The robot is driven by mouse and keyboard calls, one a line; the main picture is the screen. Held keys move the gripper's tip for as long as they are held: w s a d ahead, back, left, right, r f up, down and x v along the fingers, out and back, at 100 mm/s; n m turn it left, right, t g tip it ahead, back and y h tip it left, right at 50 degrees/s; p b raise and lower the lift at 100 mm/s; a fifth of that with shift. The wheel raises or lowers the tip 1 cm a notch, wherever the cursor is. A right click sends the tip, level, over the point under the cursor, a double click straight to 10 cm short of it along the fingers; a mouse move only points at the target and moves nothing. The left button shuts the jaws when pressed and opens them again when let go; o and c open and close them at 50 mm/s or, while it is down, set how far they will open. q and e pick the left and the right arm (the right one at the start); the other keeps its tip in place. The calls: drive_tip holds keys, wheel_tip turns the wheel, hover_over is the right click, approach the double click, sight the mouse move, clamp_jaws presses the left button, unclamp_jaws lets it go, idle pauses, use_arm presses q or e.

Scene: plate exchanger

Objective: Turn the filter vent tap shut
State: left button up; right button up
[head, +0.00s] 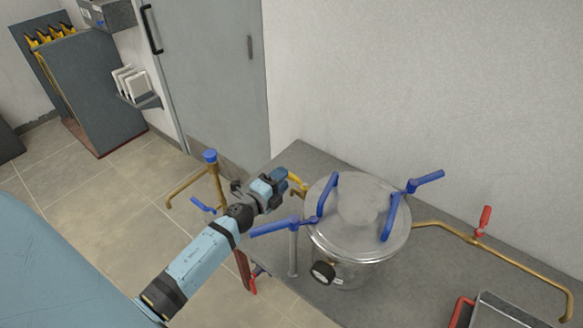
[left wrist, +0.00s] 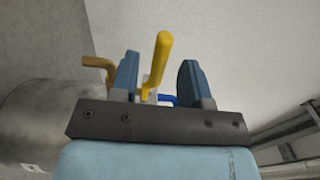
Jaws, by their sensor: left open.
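The filter is a round steel vessel (head: 357,225) with a lid and blue clamp handles. A yellow tap lever (head: 298,183) shows at its left rim, partly hidden by my left gripper (head: 277,182). In the left wrist view the yellow lever (left wrist: 160,62) stands between the two blue fingers of my left gripper (left wrist: 160,78). The gripper is open, with a visible gap between the lever and the right finger. The lever is close to the left finger; I cannot tell whether they touch. A brass pipe (left wrist: 97,63) is left of the fingers. My right gripper is not in view.
The vessel stands on a grey bench (head: 440,275) against the wall. A pressure gauge (head: 322,271) is on its front. A brass pipe with a red lever (head: 484,220) runs right. A brass pipe with a blue cap (head: 210,157) stands left of my gripper.

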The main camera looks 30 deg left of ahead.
use_arm(q)
drive_tip(key=w, duration=0.4)
drive_tip(key=shift+w+d, duration=0.2)
drive_tip(key=shift+w, duration=0.2)
clamp_jaws()
